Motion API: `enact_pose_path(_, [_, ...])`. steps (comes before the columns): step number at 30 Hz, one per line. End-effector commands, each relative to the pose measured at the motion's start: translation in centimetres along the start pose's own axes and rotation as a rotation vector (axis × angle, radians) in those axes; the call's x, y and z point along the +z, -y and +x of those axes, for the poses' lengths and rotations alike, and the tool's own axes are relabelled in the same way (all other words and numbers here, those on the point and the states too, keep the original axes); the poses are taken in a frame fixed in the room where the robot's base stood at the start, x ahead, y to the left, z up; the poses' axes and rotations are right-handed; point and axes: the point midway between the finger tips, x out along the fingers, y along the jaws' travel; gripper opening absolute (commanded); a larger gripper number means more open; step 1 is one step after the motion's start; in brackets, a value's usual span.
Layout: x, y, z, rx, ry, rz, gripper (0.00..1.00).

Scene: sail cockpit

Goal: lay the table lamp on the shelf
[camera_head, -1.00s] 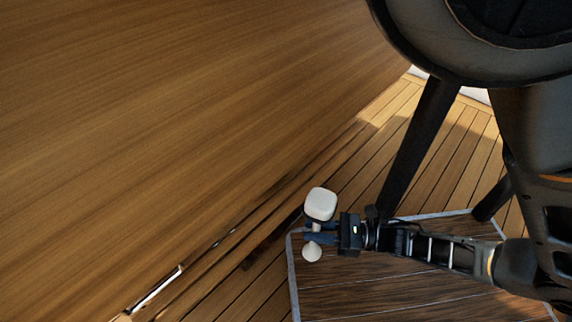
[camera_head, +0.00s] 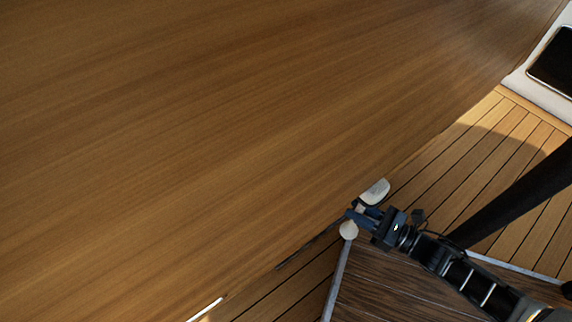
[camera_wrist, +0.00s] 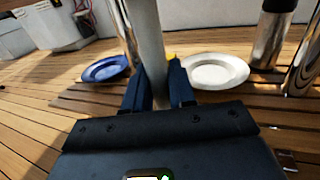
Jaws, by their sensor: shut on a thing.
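The table lamp (camera_head: 375,191) is small and pale, with a rounded white part at one end and a cone-shaped part at the other. My gripper (camera_head: 364,213) is shut on its narrow middle, and the lamp is tilted in the head view. In the wrist view the pale upright stem (camera_wrist: 147,45) stands between my two dark blue fingers (camera_wrist: 160,88). The ends of the lamp are out of the wrist view. I cannot tell which surface is the shelf.
A broad wooden surface (camera_head: 200,130) fills the left of the head view, close beside the lamp. The wrist view shows a blue plate (camera_wrist: 105,69), a white plate (camera_wrist: 215,70), a metal flask (camera_wrist: 270,35) and a white box (camera_wrist: 55,27). A dark-screened device (camera_head: 553,62) is at upper right.

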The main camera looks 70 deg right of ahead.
Motion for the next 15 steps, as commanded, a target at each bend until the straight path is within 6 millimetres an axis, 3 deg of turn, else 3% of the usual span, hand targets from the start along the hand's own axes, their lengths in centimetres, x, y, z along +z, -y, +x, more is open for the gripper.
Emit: enact_pose_path(15, [0.3, -0.1, 12.4, 0.003, 0.006, 0.000, 0.00])
